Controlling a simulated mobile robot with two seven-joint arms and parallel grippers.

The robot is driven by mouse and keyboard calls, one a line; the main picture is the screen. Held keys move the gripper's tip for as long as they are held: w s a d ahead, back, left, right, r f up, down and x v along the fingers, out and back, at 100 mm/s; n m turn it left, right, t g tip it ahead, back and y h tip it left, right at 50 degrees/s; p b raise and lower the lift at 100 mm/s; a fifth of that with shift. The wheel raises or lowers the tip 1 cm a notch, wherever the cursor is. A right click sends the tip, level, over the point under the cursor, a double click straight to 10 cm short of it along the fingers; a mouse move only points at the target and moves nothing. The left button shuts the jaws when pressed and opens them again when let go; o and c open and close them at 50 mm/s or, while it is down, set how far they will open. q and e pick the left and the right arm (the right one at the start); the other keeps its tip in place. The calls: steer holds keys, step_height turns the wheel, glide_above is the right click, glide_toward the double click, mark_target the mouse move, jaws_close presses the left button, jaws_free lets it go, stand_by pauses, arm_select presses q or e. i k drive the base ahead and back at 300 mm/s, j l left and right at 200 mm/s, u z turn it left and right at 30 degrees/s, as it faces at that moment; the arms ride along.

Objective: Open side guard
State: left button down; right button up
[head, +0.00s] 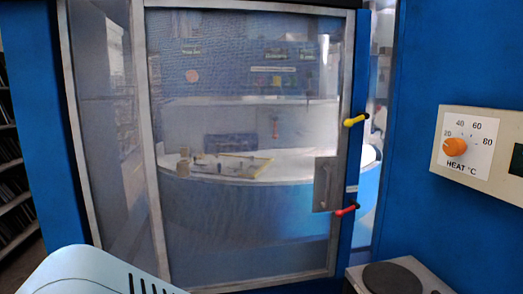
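The side guard (250,110) is a clear panel in a grey metal frame, filling the middle of the head view. A grey plate with an upright handle (326,184) sits at its lower right. A yellow lever (355,120) and a red lever (347,210) sit on its right edge, one above the other. I cannot tell whether the guard is fully closed. Neither gripper shows in the view.
A heat control box with an orange knob (456,149) is on the blue wall at right. Below it a grey unit with a dark round plate (393,278) juts out. A bright gap (376,130) shows right of the guard. Shelves (15,190) stand at far left.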

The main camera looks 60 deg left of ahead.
mark_target(327, 194)
steer(key=k+u, duration=0.1)
steer(key=u, duration=1.8)
steer(key=i+z, duration=0.15)
steer(key=i, duration=0.5)
steer(key=z, duration=1.6)
